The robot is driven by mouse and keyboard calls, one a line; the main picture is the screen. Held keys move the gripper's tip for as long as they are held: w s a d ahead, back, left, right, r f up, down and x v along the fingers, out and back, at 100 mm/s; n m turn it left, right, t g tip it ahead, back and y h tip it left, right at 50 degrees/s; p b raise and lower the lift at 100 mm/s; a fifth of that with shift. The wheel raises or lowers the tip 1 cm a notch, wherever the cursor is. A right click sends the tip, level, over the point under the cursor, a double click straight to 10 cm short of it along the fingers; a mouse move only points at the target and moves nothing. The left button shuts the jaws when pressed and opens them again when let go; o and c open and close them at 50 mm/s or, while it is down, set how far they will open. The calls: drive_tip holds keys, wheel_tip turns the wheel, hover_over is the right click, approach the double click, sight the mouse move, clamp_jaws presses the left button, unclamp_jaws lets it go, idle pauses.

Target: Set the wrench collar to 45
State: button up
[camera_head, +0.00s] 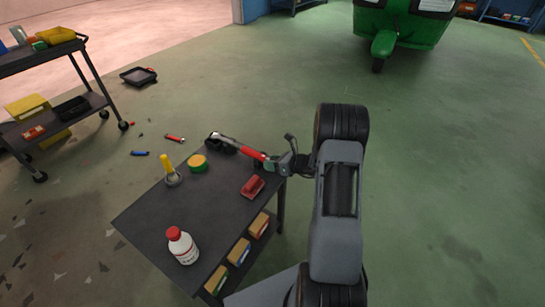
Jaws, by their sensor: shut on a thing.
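A wrench (250,153) with a silver shaft and a red grip lies across the far edge of the dark table (150,228). Its left end rests at a black holder (219,142). My gripper (274,163) is at the wrench's right end, shut on it. My gripper hides that end, so the collar is not clear. Any scale or number on the wrench is too small to read.
Small boxes (238,252) sit below. A cart (60,115) stands left. Floor at right is clear.

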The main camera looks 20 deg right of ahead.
drive_tip(key=shift+m+y+p, duration=0.7)
drive_tip(key=shift+m+p, duration=0.4)
drive_tip(key=shift+m, duration=0.1)
drive_tip(key=o, duration=0.9)
drive_tip(key=p+v, duration=0.1)
drive_tip(key=v, duration=0.6)
drive_tip(key=p+v, duration=0.1)
drive_tip(key=v, duration=0.5)
drive_tip(key=shift+d+r, duration=0.2)
drive_tip(key=shift+d, duration=0.3)
